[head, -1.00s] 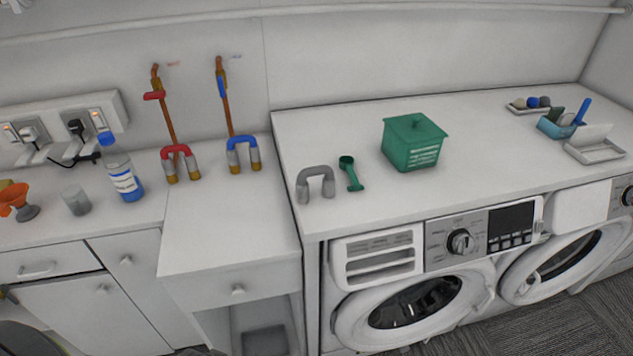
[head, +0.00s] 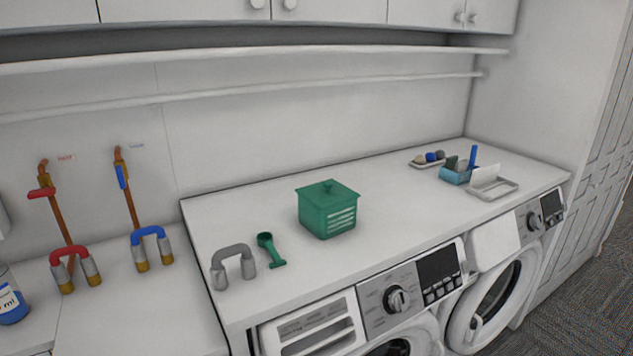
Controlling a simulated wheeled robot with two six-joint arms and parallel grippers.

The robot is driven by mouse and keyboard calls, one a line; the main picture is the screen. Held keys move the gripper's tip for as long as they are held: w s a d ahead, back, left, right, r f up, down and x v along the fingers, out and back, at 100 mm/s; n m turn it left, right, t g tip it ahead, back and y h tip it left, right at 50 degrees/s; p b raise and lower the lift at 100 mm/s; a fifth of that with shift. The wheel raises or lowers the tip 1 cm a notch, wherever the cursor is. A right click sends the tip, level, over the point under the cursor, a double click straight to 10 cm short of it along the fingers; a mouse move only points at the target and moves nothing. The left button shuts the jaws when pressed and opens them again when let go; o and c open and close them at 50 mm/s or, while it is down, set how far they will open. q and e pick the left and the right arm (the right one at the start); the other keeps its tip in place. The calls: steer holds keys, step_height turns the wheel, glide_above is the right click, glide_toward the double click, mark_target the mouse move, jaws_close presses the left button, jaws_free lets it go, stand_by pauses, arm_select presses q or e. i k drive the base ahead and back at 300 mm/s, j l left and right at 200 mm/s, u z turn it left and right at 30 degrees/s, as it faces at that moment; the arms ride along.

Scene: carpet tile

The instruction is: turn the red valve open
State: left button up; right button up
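The red valve lever (head: 42,192) sits near the top of a copper pipe on the back wall, at the left of the head view. It lies crosswise to its pipe. A blue valve lever (head: 122,177) on the second pipe lies along its pipe. A red-topped U-shaped hose piece (head: 70,254) stands at the foot of the red-lever pipe. A blue-topped one (head: 151,234) stands at the foot of the other pipe. Neither of my grippers is in view.
A grey U-shaped piece (head: 233,263), a green scoop (head: 269,249) and a green lidded box (head: 328,209) stand on the white counter above the washing machines. A blue-labelled bottle (head: 11,297) is at the left edge. Shelves run above.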

mark_target(38, 193)
steer(key=u, duration=1.55)
